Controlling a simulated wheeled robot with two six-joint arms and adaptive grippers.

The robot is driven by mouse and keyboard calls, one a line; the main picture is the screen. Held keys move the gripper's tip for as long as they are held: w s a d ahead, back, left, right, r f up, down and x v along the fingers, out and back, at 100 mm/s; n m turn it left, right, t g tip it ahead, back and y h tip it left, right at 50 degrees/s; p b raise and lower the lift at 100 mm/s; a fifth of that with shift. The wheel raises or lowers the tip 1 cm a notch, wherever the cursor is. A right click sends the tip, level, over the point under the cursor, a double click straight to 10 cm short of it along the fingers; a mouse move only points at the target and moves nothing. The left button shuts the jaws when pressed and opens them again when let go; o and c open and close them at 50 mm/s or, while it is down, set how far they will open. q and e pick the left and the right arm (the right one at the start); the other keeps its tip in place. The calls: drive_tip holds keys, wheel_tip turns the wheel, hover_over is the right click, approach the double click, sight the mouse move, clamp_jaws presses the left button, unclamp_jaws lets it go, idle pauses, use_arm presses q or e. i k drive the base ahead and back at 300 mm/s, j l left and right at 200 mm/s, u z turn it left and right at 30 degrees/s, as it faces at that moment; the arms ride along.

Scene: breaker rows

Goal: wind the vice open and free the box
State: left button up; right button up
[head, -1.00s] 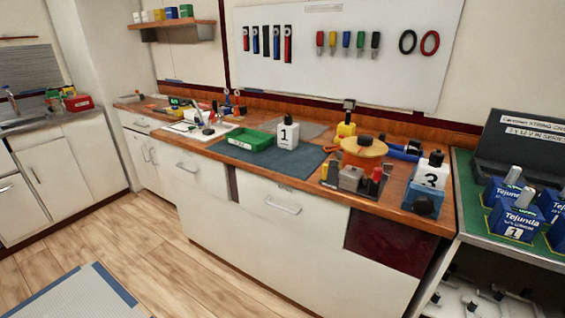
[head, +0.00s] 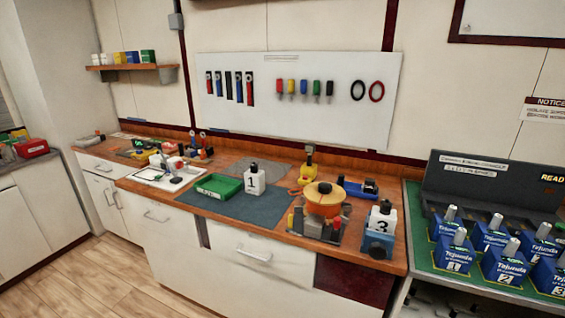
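A blue vice (head: 377,244) stands at the right end of the wooden workbench, with a dark round knob (head: 377,253) on its front. A white box marked 3 (head: 382,222), with a black top, sits upright in or on the vice. The jaws are too small to make out, so I cannot tell how tightly they hold it. A similar white box marked 1 (head: 254,182) stands on the bench mat beside a green tray. Neither of my grippers is in view.
An orange reel (head: 323,200) and a tool holder (head: 315,228) stand left of the vice. A blue tool (head: 358,189) lies behind it. Right of the bench, a green-topped table (head: 490,282) carries several blue Tejunda units. The blue-grey bench mat (head: 245,208) has clear room.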

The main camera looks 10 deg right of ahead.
sight(380, 221)
drive_tip(key=z, duration=1.55)
drive_tip(key=i+l, duration=0.4)
drive_tip(key=i, duration=0.15)
drive_tip(key=i+l+z, duration=0.1)
drive_tip(key=i+l, duration=0.3)
drive_tip(key=i, duration=0.2)
